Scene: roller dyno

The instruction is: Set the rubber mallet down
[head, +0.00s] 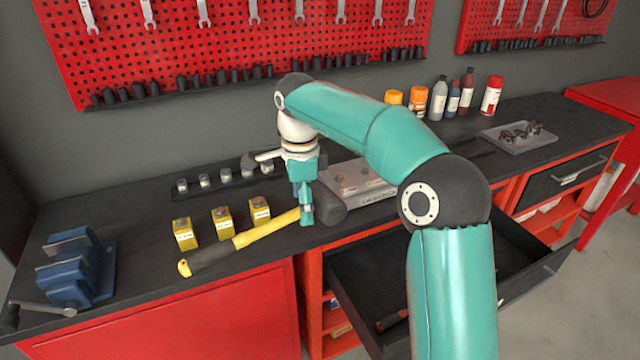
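The rubber mallet (262,234) has a yellow handle with a dark grip at its left end and a dark head at its right end. It is over the front part of the dark workbench top (130,205), handle pointing left toward the front edge. My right gripper (307,213) points down and is shut on the handle close to the head. The gripper hides part of the handle and head. I cannot tell whether the mallet touches the bench. My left gripper is not in view.
Several yellow blocks (222,222) stand just behind the handle. A blue vise (77,268) is at the left. A grey plate (358,182) lies behind the mallet head. An open drawer (375,300) juts out below. Bottles (438,98) and a parts tray (518,140) are at right.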

